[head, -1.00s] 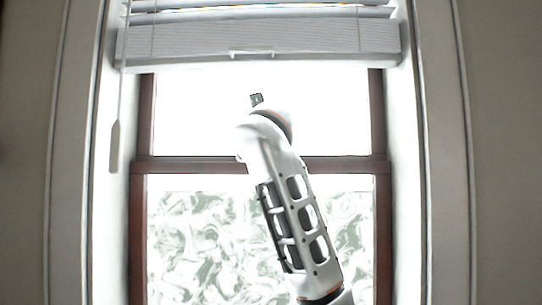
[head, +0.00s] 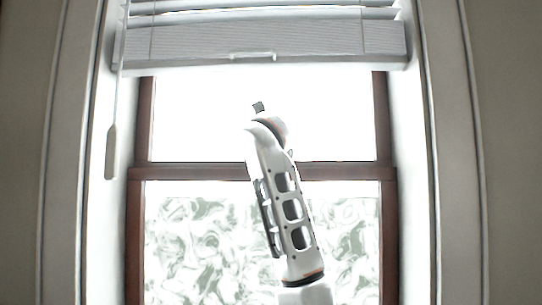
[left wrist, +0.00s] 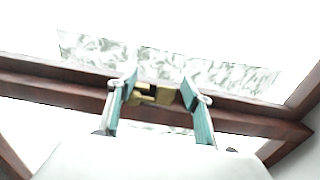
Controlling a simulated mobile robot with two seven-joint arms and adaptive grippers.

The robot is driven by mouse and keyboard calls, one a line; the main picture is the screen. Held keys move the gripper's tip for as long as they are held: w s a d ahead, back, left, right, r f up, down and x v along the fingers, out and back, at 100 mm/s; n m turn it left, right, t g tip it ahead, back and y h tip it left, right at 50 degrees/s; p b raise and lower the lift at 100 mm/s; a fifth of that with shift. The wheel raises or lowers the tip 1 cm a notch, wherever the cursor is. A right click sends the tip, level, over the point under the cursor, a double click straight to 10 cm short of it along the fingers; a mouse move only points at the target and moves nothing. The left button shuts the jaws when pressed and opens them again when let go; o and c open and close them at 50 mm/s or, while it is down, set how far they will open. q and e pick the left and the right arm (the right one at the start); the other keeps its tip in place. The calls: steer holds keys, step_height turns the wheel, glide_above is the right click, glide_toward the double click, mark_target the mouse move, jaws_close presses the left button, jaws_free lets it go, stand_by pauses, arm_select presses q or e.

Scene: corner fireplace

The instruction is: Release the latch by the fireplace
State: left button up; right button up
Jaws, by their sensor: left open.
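A brass-coloured latch (left wrist: 164,96) sits on the dark red-brown middle rail of a window in the left wrist view. My left gripper (left wrist: 158,82) is open, with its two teal-faced fingers on either side of the latch. I cannot tell whether either finger touches it. In the head view, my white arm rises in front of the window, and the latch cannot be made out there. My right gripper is in neither view.
The window has a brown frame (head: 384,172), with patterned glass (head: 190,240) below and bright glass above. A white blind (head: 200,42) hangs across the top. Its wand (head: 111,150) hangs at the left. White casing borders both sides. No fireplace shows.

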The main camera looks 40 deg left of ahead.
arm_select(q)
steer(key=c, duration=1.1)
steer(key=shift+h, duration=0.3)
steer(key=s+m+h+p, duration=0.1)
steer(key=m+h, duration=0.4)
steer(key=h, duration=0.2)
steer(key=s+m+h+p, duration=0.1)
steer(key=s+m+h, duration=0.1)
steer(key=m+h, duration=0.4)
steer(key=s+m+h+p, duration=0.1)
steer(key=m+h, duration=0.4)
steer(key=h, duration=0.5)
steer(key=shift+s+a, duration=0.15)
steer(key=shift+s, duration=0.2)
steer(key=shift+m+g, duration=0.3)
